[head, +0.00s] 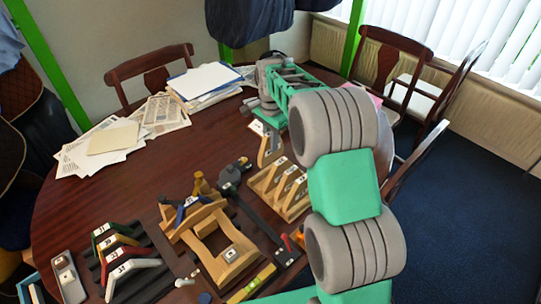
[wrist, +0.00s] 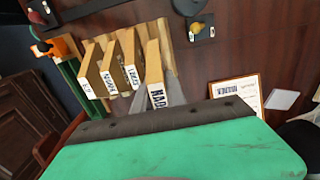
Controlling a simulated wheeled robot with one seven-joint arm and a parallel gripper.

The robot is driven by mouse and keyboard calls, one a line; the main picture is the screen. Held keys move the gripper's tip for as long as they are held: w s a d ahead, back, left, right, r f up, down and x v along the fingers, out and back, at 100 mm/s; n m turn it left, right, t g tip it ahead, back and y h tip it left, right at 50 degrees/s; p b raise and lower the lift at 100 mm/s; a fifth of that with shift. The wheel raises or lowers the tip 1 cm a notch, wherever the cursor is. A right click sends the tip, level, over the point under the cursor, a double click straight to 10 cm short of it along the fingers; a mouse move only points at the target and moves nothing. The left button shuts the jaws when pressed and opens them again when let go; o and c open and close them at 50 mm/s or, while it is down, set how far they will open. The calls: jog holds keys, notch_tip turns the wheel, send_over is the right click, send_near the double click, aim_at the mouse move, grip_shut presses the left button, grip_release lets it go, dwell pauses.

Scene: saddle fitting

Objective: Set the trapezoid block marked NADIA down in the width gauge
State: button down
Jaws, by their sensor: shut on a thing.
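In the wrist view a pale wooden block (wrist: 153,62) has a white label whose visible letters start "NAD". My gripper (wrist: 170,88), with grey fingers, is shut on it; the green gripper body covers its lower part. In the head view a tan block (head: 270,150) hangs at my gripper (head: 270,122), near the far end of the wooden rack (head: 265,192). Several labelled blocks stand in that rack. A long black device (head: 255,208) lies left of the rack, possibly the width gauge; I cannot tell for certain.
A wooden frame (head: 200,225) stands left of the black device. A dark rack (head: 150,280) of coloured angled pieces is at the front left. Papers (head: 100,140) cover the back left. A yellow level (head: 250,285) lies in front. Bare tabletop (head: 90,195) shows at left.

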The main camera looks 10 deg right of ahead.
jog(key=s+d+r+m+p, duration=0.1)
jog(key=s+d+r+p, duration=0.2)
jog(key=d+r, duration=0.35)
jog(key=s+d+r+m+p, duration=0.2)
jog(key=d+r+p, duration=0.1)
jog(key=d+r, duration=0.3)
jog(key=s+d+f+p, duration=0.2)
jog(key=s+d, duration=0.1)
jog(key=s, duration=0.3)
jog(key=s+f+n+b, duration=0.1)
jog(key=s+f, duration=0.3)
jog(key=f, duration=0.3)
jog(key=s+f+n+b, duration=0.1)
jog(key=s+f, duration=0.3)
jog(key=f, duration=0.4)
jog(key=shift+s+a+n, duration=0.2)
jog(key=shift+a+n, duration=0.15)
jog(key=shift+n, duration=0.15)
jog(key=shift+f, duration=0.1)
jog(key=shift+f+b, duration=0.65)
jog(key=shift+f, duration=0.15)
jog(key=shift+f, duration=0.2)
